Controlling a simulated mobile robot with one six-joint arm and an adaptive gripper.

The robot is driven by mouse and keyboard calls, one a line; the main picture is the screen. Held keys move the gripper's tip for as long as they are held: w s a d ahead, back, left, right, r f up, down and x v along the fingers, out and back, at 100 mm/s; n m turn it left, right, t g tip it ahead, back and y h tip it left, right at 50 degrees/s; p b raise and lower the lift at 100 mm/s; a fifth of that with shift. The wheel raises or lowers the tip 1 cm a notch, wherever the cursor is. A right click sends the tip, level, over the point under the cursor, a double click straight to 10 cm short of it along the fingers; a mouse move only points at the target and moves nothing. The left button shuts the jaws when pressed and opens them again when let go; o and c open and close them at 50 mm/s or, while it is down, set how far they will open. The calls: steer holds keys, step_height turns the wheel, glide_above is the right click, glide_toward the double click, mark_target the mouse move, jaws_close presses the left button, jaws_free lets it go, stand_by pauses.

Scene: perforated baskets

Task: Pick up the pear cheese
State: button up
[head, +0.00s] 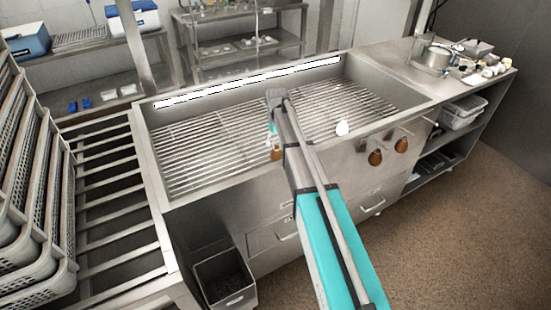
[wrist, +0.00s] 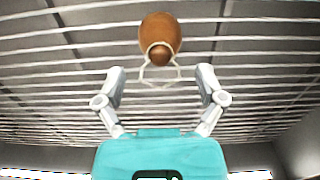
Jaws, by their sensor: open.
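A brown pear-shaped cheese (head: 277,154) shows at the front edge of the grated steel basin, just below my gripper (head: 272,130). In the wrist view the cheese (wrist: 161,30) lies ahead of the fingers, its narrow end and a pale string loop (wrist: 160,72) toward me. My gripper (wrist: 160,75) is open, with one finger on each side of the loop. The fingers look apart from the cheese body. Two similar brown cheeses, one (head: 375,157) and another (head: 401,145), hang at the basin's front right. My arm hides part of the basin.
The basin (head: 160,185) has a raised rim and a slatted grate (head: 210,150). A white round thing (head: 342,128) is at its right side. Stacked perforated baskets (head: 30,200) stand at left beside a slatted rack (head: 110,190). A cluttered counter (head: 400,62) is at right.

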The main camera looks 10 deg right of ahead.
steer(key=shift+f+b, duration=1.15)
steer(key=shift+f, duration=0.35)
steer(key=shift+c, duration=0.2)
jaws_close()
steer(key=shift+r, duration=0.15)
step_height(320, 180, up, 10)
steer(key=p, duration=1)
